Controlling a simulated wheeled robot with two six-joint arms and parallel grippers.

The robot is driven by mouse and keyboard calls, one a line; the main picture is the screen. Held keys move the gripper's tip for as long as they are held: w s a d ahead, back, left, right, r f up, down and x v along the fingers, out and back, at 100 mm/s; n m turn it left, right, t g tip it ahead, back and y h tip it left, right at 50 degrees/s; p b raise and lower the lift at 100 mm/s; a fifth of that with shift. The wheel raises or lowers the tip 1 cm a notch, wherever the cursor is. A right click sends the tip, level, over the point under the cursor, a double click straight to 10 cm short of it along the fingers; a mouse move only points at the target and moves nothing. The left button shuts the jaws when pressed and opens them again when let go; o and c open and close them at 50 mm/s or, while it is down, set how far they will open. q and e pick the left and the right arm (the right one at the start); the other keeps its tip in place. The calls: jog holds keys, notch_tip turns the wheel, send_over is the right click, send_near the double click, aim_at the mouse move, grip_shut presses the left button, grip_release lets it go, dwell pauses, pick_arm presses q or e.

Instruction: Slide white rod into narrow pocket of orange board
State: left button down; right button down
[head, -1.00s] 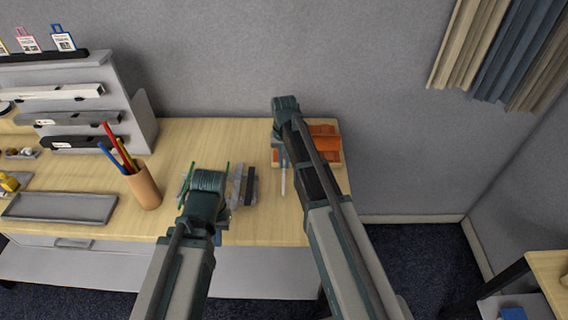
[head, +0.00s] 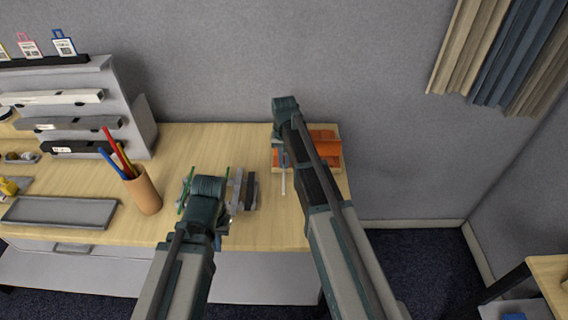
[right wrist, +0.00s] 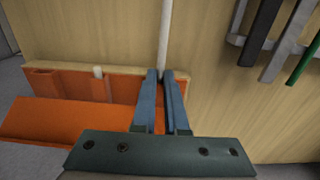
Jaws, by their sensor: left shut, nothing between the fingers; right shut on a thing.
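The orange board (head: 325,150) lies at the table's back right corner; in the right wrist view the board (right wrist: 70,120) fills the lower left, with grooves along its wooden edge. My right gripper (right wrist: 167,75) is shut on the white rod (right wrist: 163,35), beside the board's edge. The rod points away from the board; its end nearer the board is hidden between the fingers. In the head view the rod (head: 284,182) shows below my right gripper (head: 281,150). My left gripper (head: 212,215) is shut and empty beside the rod rack; its fingertips are mostly hidden.
A rack (head: 240,190) with dark, grey and green rods stands left of the board; it also shows in the right wrist view (right wrist: 238,40). A pencil cup (head: 146,190), a grey tray (head: 60,212) and a stepped shelf (head: 75,100) stand further left. Bare table lies between rack and board.

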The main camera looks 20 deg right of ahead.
aim_at(284, 183)
dwell(0.3)
jog(key=shift+s+a, duration=0.35)
jog(key=shift+s, duration=0.9)
jog(key=shift+s+a, duration=0.35)
jog(key=shift+s, duration=0.9)
jog(key=shift+s+a, duration=0.35)
jog(key=shift+s, duration=0.9)
jog(key=shift+w+d, duration=0.35)
jog(key=shift+w, duration=0.95)
jog(key=shift+w+d, duration=0.4)
jog(key=shift+w, duration=0.9)
jog(key=shift+w+d, duration=0.35)
jog(key=shift+w, duration=0.95)
jog(key=c, duration=0.9)
grip_release()
jog(key=shift+o, duration=0.2)
jog(key=shift+r, duration=0.2)
